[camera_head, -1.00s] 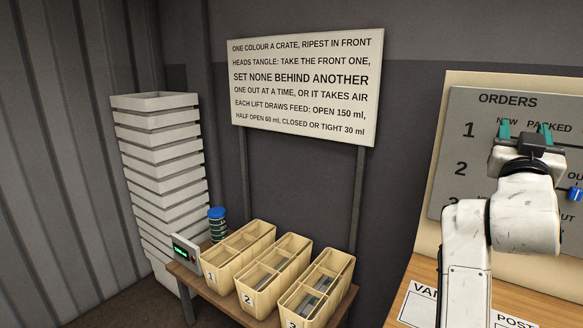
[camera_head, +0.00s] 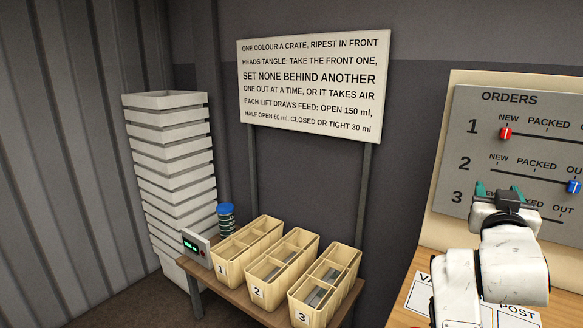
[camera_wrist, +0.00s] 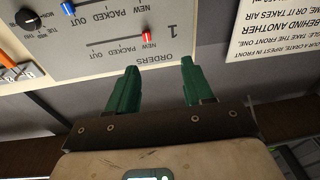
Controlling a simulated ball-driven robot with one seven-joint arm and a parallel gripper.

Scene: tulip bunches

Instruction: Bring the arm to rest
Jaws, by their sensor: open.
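My white arm (camera_head: 515,262) stands at the right of the head view, in front of the orders board (camera_head: 550,110). My gripper (camera_head: 500,190) has green fingers, and they are apart with nothing between them. In the wrist view my gripper (camera_wrist: 155,85) also shows open and empty, with its fingers pointing towards the lower edge of the orders board (camera_wrist: 90,75). The board appears upside down there. A red slider (camera_head: 505,133) sits at the "NEW" end of row 1. A blue slider (camera_head: 574,187) sits at the right on row 2.
Three numbered crates (camera_head: 232,272) stand on a low wooden bench (camera_head: 212,287), with a small meter (camera_head: 196,247) and a blue-lidded jar (camera_head: 226,217) beside them. White stacked crates (camera_head: 170,180) stand at the left. A sign (camera_head: 312,80) hangs behind.

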